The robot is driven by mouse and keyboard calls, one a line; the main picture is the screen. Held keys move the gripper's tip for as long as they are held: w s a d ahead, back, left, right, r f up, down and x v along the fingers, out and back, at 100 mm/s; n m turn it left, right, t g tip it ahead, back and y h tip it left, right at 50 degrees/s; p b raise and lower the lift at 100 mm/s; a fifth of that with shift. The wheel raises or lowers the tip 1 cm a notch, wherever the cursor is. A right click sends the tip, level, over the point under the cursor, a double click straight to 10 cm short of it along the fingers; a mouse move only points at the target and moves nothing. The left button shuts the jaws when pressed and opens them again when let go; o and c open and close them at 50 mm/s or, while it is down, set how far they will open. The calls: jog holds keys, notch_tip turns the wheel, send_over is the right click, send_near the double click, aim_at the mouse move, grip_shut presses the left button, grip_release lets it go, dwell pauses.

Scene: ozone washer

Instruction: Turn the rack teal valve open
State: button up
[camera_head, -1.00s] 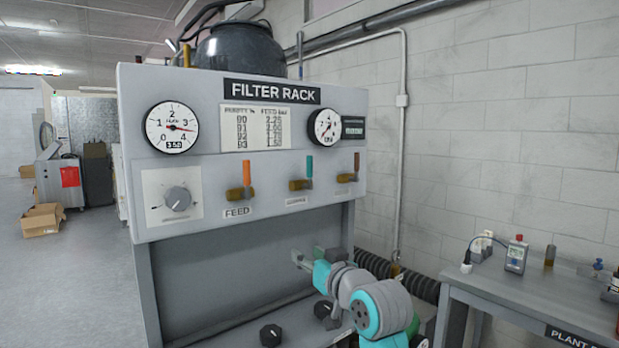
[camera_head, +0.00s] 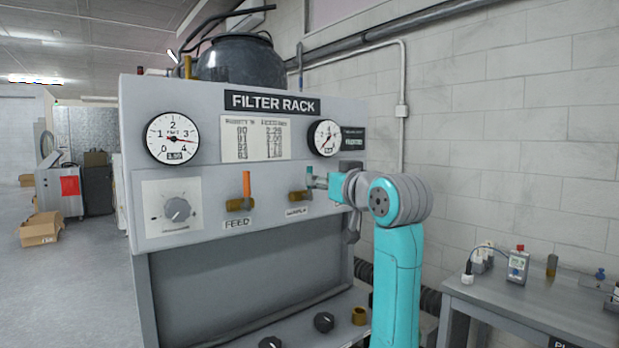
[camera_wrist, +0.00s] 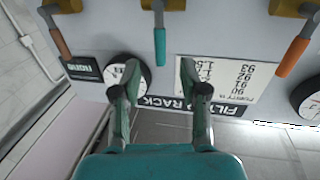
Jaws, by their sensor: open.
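The teal valve handle (camera_wrist: 160,42) hangs down in the wrist view, which shows the rack upside down. In the head view its brass body (camera_head: 296,197) sits on the rack front, right of the FEED valve, and the teal handle (camera_head: 309,171) points up, partly behind my gripper. My gripper (camera_head: 316,182) is at the rack panel by this valve. In the wrist view my gripper (camera_wrist: 166,78) is open, its two fingers spread on either side of the handle's line. The handle's tip is near the fingertips, and no contact shows. I cannot tell the exact depth gap.
The orange FEED handle (camera_head: 246,184) stands upright to the left. A brown-handled valve (camera_wrist: 59,35) is on the other side. Gauges (camera_head: 326,138) and the FILTER RACK sign (camera_head: 272,103) are above. A bench (camera_head: 520,305) stands at the right.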

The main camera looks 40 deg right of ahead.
aim_at(310, 195)
jog(key=w, duration=0.3)
jog(key=w+d, duration=0.1)
jog(key=w, duration=0.2)
jog(key=shift+w+d, duration=0.15)
jog(key=shift+w, duration=0.25)
jog(key=shift+c, duration=0.3)
grip_shut()
